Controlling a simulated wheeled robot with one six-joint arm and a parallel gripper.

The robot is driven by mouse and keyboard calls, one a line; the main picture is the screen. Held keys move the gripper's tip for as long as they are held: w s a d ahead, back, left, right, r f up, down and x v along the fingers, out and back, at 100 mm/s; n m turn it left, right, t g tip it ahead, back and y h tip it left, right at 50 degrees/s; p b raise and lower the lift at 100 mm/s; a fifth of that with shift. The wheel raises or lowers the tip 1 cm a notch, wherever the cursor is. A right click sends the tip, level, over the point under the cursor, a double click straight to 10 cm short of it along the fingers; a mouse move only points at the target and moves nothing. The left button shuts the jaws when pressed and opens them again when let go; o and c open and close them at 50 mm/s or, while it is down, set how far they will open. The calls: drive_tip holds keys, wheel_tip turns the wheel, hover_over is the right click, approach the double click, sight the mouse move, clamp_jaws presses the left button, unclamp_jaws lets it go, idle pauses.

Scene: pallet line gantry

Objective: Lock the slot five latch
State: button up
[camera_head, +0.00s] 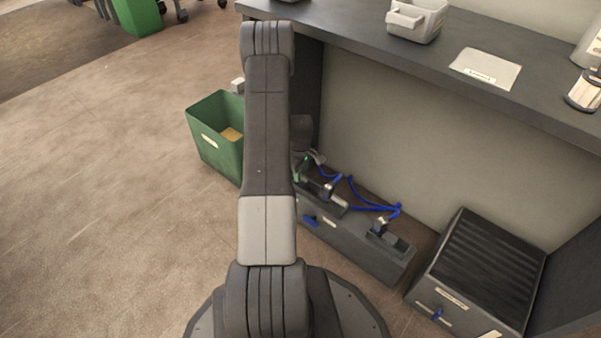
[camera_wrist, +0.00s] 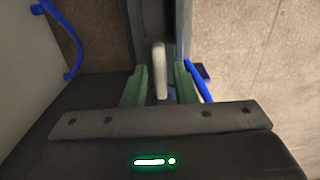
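My gripper (camera_wrist: 159,78) has two green fingers that stand apart, one on each side of a pale grey upright lever (camera_wrist: 160,62). Small gaps show between the fingers and the lever, so it looks open around it. The lever's lower end and the fingertips' exact depth are hard to judge. In the head view my gripper (camera_head: 303,170) is mostly hidden behind my arm, at the left end of a dark grey slotted unit (camera_head: 375,258) on the floor. Pale levers (camera_head: 331,187) stand on that unit. No slot number is readable, so I cannot tell which is slot five.
Blue cables (camera_head: 372,207) loop along the unit; one shows in the wrist view (camera_wrist: 72,50). A green bin (camera_head: 212,150) stands left of my arm. A ribbed dark box (camera_head: 480,265) stands at right. A dark counter (camera_head: 440,75) overhangs behind.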

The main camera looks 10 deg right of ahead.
drive_tip(key=shift+o, duration=0.4)
drive_tip(key=shift+r, duration=0.1)
wheel_tip(320, 180, up, 14)
drive_tip(key=p, duration=0.5)
drive_tip(key=shift+f, duration=0.3)
wheel_tip(320, 180, down, 14)
drive_tip(key=b, duration=0.5)
drive_tip(key=shift+r, duration=0.15)
drive_tip(key=shift+r, duration=0.1)
